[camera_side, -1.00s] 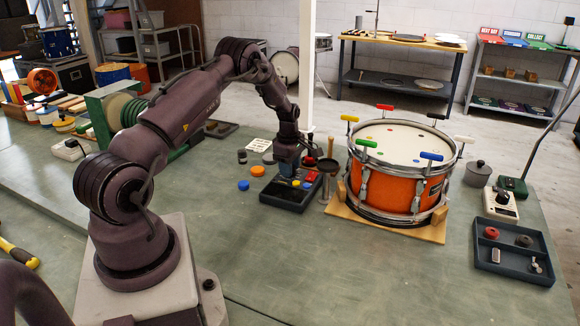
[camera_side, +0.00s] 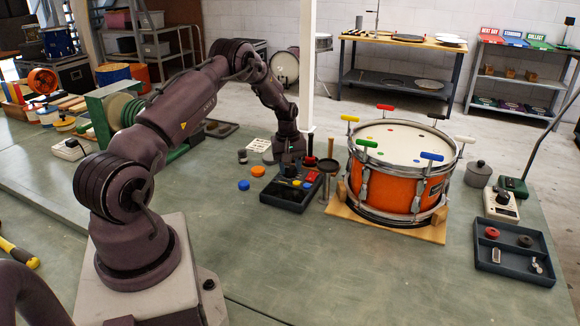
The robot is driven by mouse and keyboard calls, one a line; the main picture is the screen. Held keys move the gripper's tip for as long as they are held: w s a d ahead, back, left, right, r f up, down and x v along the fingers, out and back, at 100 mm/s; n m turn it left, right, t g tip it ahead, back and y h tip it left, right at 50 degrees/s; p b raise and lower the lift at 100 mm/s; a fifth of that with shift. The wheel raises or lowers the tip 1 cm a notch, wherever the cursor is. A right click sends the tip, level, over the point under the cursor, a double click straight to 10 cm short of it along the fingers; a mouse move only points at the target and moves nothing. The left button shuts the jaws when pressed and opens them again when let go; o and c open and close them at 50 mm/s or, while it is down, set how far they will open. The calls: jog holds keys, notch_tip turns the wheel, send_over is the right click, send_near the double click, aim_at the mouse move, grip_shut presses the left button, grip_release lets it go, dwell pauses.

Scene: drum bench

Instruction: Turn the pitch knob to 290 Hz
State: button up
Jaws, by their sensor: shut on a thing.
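My gripper (camera_side: 289,166) is at the far edge of the dark tray (camera_side: 281,201), left of the orange drum. Its fingertips are small and partly lost among the tray's contents. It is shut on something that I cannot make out. A pale box with a dark round knob (camera_side: 502,198) stands on the bench right of the drum, well away from my gripper. Another pale box with a dark knob (camera_side: 71,143) is at the far left. No label or reading is legible, so I cannot tell which knob sets the pitch.
The orange drum (camera_side: 390,185) with coloured tuning keys stands on a wooden base. A divided tray (camera_side: 513,270) holds small parts at the right. The front of the bench is clear.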

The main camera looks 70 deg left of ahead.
aim_at(288, 166)
jog(key=m, duration=1.2)
jog(key=shift+a+m, duration=0.1)
jog(key=shift+m, duration=0.3)
dwell(0.3)
jog(key=o, duration=0.9)
jog(key=shift+r, duration=0.15)
jog(key=r, duration=1.2)
jog(key=shift+a+r, duration=0.35)
